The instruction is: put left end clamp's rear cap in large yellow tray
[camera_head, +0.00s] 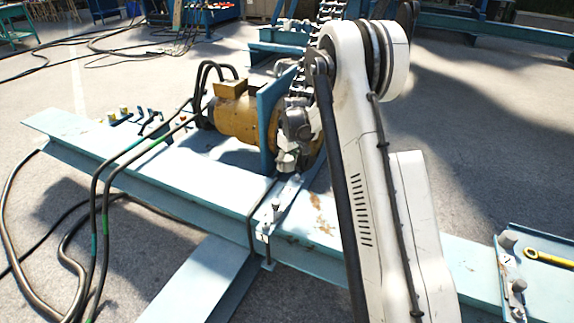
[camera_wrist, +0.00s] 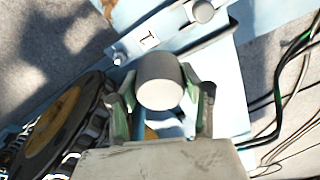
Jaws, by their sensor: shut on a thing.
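In the wrist view, my gripper (camera_wrist: 163,92) has its two fingers closed around a grey cylindrical cap (camera_wrist: 159,78). The cap is over the light blue end clamp plate (camera_wrist: 225,75); I cannot tell whether it still touches the plate. A second grey cap (camera_wrist: 203,12) stands farther along the plate. In the head view, my gripper (camera_head: 288,162) is low beside the reel, partly hidden by my arm, over the far end of the clamp (camera_head: 287,196). The other cap (camera_head: 276,205) shows nearer the camera. I see no large yellow tray.
A yellow motor (camera_head: 237,115) and dark cables (camera_head: 95,205) are left of my gripper. The reel (camera_wrist: 48,130) is close by in the wrist view. At the right, another clamp (camera_head: 507,270) stands on the blue beam (camera_head: 462,262), near a yellow wrench (camera_head: 548,259).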

